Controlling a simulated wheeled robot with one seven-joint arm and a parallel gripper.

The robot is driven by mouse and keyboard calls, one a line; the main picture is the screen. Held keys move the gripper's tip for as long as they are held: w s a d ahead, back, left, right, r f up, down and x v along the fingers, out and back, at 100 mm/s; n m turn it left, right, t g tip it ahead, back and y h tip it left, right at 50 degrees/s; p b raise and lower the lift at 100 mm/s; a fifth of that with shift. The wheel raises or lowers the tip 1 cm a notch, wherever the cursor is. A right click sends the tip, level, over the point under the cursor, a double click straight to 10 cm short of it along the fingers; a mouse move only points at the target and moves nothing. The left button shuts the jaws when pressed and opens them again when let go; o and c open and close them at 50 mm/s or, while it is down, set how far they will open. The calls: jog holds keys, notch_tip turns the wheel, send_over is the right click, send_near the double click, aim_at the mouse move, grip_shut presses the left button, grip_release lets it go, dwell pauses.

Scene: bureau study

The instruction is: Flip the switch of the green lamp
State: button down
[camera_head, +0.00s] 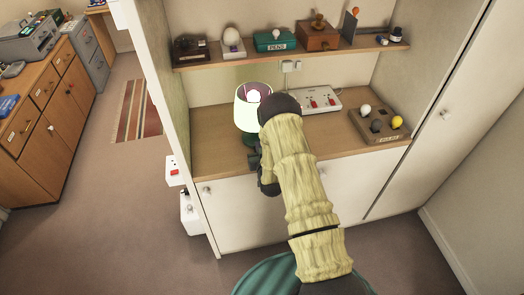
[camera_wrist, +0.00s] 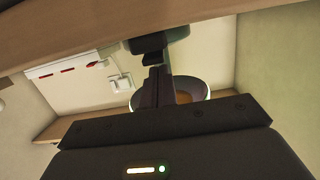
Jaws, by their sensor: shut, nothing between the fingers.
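The green lamp (camera_head: 249,138) stands on the cabinet counter in the head view, with a pale shade lit from inside and a dark green base partly hidden by my arm. My gripper (camera_head: 254,159) is low in front of the base, at the counter's front edge. In the wrist view, which looks upside down, my gripper (camera_wrist: 153,65) is shut and empty, with its fingers pointing at the dark lamp base (camera_wrist: 155,42). The lit shade rim (camera_wrist: 190,107) shows behind the fingers. I cannot make out the lamp's switch or whether the fingertips touch the lamp.
A white panel with red switches (camera_head: 322,101) lies right of the lamp. A wooden tray (camera_head: 376,136) with bulbs sits at the right of the counter. The shelf (camera_head: 225,58) above holds several boxes and small items. A wall socket (camera_head: 287,66) is behind. Cabinet walls close both sides.

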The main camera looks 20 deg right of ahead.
jog(key=r, duration=0.1)
jog(key=r+p, duration=0.1)
jog(key=r, duration=0.1)
jog(key=shift+w+r, duration=0.25)
jog(key=s+r+b, duration=0.3)
jog(key=s, duration=0.6)
jog(key=shift+s+a+b, duration=0.15)
jog(key=shift+s+b, duration=0.05)
jog(key=shift+b, duration=0.2)
jog(key=shift+w+r, duration=0.1)
jog(key=shift+r, duration=0.05)
jog(key=s+a+r+g, duration=0.1)
jog(key=s+r+g, duration=0.5)
jog(key=s, duration=0.5)
jog(key=s+a+r+g, duration=0.1)
jog(key=s+r+g, duration=0.5)
jog(key=s, duration=0.5)
jog(key=shift+s+a+r+n+g+y, duration=0.2)
jog(key=shift+r+n+g+y, duration=0.15)
jog(key=shift+g, duration=0.35)
jog(key=shift+w, duration=0.1)
